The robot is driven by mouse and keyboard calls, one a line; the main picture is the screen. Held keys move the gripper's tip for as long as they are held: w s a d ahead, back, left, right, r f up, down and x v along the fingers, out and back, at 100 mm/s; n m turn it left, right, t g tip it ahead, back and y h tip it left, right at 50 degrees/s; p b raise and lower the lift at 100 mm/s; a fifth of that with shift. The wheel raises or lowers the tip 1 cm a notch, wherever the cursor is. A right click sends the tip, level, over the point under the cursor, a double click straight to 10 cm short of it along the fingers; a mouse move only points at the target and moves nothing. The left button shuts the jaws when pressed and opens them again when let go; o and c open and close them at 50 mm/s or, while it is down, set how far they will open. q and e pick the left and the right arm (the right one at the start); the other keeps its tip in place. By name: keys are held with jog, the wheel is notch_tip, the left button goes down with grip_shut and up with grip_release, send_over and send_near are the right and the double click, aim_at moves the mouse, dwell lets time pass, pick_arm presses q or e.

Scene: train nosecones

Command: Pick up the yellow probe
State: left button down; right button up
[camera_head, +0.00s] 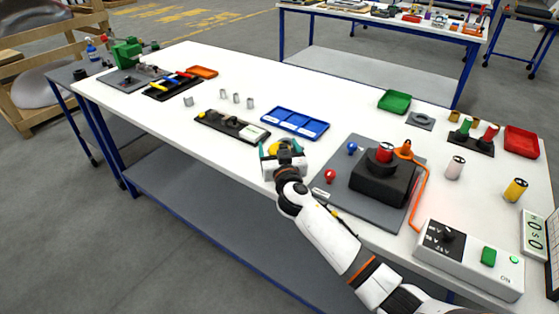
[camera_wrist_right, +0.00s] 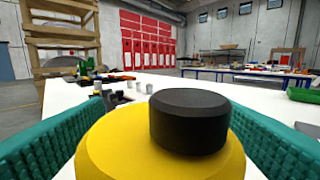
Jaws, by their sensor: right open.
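The yellow probe (camera_wrist_right: 160,160) has a round yellow body with a black cylindrical cap (camera_wrist_right: 190,122). It fills the lower middle of the right wrist view, between the teal finger pads of my right gripper. In the head view a bit of its yellow (camera_head: 274,148) shows at my right gripper (camera_head: 281,150), near the front edge of the white table. The right gripper is open, with one finger on each side of the probe; I cannot tell whether they touch it. The probe's lower part is hidden. My left gripper is not in view.
A blue tray (camera_head: 295,123) and a black board (camera_head: 231,126) lie just beyond the gripper. A grey mat (camera_head: 342,199) with a black block (camera_head: 383,181) and an orange arm (camera_head: 421,190) is close on the right. A control box (camera_head: 467,260) stands at the front right.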

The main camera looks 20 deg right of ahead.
jog(key=c, duration=1.1)
